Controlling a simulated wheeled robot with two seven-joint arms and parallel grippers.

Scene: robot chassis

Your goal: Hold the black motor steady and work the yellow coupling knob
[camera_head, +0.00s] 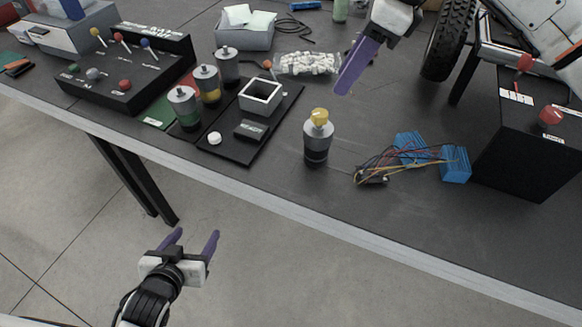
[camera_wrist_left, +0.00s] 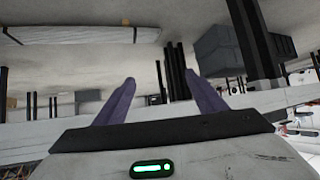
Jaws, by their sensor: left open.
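The black motor (camera_head: 317,150) stands upright on the dark table, near its front edge. The yellow coupling knob (camera_head: 319,115) sits on top of it. My left gripper (camera_head: 195,242) is open and empty, in front of the table's edge and well to the lower left of the motor. Its two purple fingers stand apart in the left wrist view (camera_wrist_left: 160,82), with nothing between them. My right gripper (camera_head: 350,75) comes in from the top, above and behind the knob, apart from it. Its purple fingers overlap in the picture, so their opening cannot be told.
Wires (camera_head: 385,165) and blue blocks (camera_head: 455,164) lie right of the motor. A black tray (camera_head: 222,148) with a white-rimmed box (camera_head: 260,95) is on its left, beside several grey canisters. A black box with a red button (camera_head: 550,115) stands at the right.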

